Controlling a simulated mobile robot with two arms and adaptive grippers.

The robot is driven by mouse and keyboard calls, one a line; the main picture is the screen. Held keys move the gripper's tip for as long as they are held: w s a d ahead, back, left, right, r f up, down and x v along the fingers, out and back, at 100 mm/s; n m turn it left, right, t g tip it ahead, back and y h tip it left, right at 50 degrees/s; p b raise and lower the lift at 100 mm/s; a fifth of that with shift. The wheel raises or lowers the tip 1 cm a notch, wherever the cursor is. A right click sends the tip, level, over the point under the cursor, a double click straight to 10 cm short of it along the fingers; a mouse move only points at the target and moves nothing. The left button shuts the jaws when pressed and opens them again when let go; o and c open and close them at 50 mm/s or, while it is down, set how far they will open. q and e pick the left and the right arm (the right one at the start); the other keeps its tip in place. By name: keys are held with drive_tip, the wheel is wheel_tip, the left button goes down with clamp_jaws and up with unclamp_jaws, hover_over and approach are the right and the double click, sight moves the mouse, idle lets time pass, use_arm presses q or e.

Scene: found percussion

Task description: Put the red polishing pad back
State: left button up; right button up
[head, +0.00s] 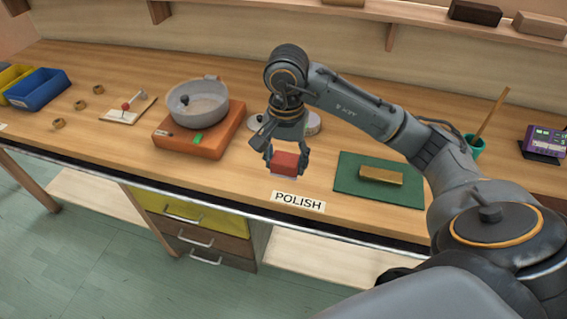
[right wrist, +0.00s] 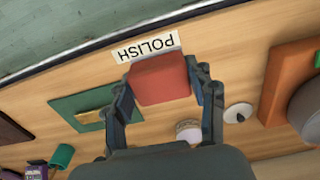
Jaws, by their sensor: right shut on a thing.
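The red polishing pad (head: 285,163) is a small red block with a pale underside. My right gripper (head: 286,160) is shut on it and holds it above the bench, behind the POLISH label (head: 298,201). In the right wrist view the pad (right wrist: 160,79) sits between the two fingers of the gripper (right wrist: 165,92), with the POLISH label (right wrist: 147,47) just beyond it. I cannot tell how far the pad is above the wood. My left gripper is not in view.
A green mat (head: 350,188) with a brass-coloured bar (head: 381,176) lies to the right. An orange base (head: 216,145) with a grey bowl (head: 197,105) stands to the left. A round pale item (head: 313,122) is partly hidden behind the gripper. Wood around the label is clear.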

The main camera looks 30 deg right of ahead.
drive_tip(key=w+d+f+p, duration=0.1)
drive_tip(key=w+f, duration=0.1)
drive_tip(key=w+d+f+p, duration=0.1)
drive_tip(key=w+d+f, duration=0.1)
drive_tip(key=w+f, duration=0.1)
drive_tip(key=w+d+f+p, duration=0.1)
drive_tip(key=w+d+f, duration=0.1)
drive_tip(key=w, duration=0.1)
drive_tip(key=shift+f, duration=0.4)
wheel_tip(320, 180, down, 3)
drive_tip(key=shift+d+r+p, duration=0.1)
drive_tip(key=shift+p, duration=1)
drive_tip(key=shift+w+f+b, duration=0.1)
drive_tip(key=shift+f+b, duration=0.3)
drive_tip(key=shift+f, duration=0.1)
drive_tip(key=o, duration=1.1)
drive_tip(key=shift+r, duration=0.1)
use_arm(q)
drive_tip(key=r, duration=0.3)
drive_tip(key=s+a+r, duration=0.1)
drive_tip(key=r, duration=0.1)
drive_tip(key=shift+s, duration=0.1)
